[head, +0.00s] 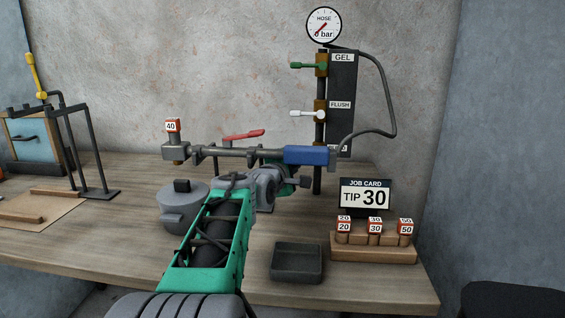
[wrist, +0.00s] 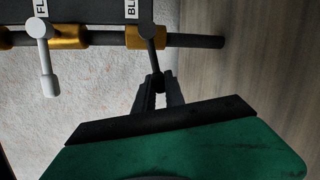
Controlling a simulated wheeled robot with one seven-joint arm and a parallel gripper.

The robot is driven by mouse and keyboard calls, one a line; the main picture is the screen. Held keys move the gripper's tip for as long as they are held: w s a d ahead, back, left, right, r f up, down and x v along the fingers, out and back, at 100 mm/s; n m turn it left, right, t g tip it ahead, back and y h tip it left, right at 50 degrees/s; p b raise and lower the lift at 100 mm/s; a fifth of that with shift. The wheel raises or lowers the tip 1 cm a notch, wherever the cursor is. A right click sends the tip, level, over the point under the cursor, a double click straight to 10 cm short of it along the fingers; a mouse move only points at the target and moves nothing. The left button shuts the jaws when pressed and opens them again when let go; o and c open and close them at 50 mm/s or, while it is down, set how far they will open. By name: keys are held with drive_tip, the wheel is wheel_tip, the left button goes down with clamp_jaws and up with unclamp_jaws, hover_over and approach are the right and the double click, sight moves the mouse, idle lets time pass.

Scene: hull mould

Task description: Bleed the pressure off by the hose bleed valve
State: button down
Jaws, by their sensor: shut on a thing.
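The bleed valve (wrist: 149,48) shows in the wrist view as a dark lever on a brass body, beside a label starting "BL". My gripper (wrist: 158,86) is shut on the end of that lever. In the head view my gripper is low behind the spray lance, and the lance's blue grip (head: 306,155) hides the bleed valve. The round hose gauge (head: 323,26) reads 0 bar. The green GEL lever (head: 306,66) and the white FLUSH lever (head: 306,113) both point left; the white lever also shows in the wrist view (wrist: 46,70).
The lance, with a red lever (head: 244,135) and a tip marked 40 (head: 173,127), lies across the stand. A grey pot (head: 181,212), a dark tray (head: 297,263), a job card reading TIP 30 (head: 365,195) and a wooden tip rack (head: 374,248) stand on the bench.

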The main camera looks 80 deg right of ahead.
drive_tip(key=c, duration=1.4)
unclamp_jaws()
